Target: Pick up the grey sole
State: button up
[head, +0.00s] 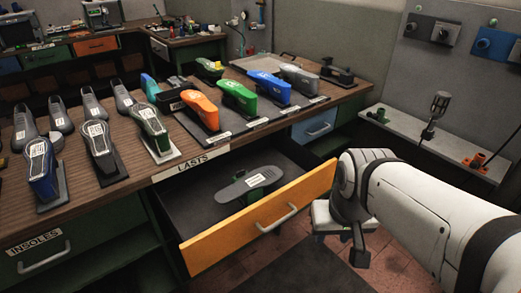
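A grey sole (249,185) with a white label lies in the open drawer, resting on a green piece under it. The drawer (262,224) has an orange front with a pale handle and is pulled out below the wooden bench. My gripper (347,252) is at the lower right, just right of the drawer front and apart from the sole. It points downward outside the drawer. Only part of its fingers shows, so I cannot tell whether it is open or shut.
Lasts in blue (42,168), orange (201,109) and green (238,96) stand with several others on the bench (200,148). Grey shoe forms stand at the left. A grey shelf (420,138) with a dark tool is on the right wall. The drawer's left part is clear.

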aim_at(263, 177)
jog(key=u, duration=0.2)
jog(key=i, duration=0.9)
jog(key=z, duration=0.1)
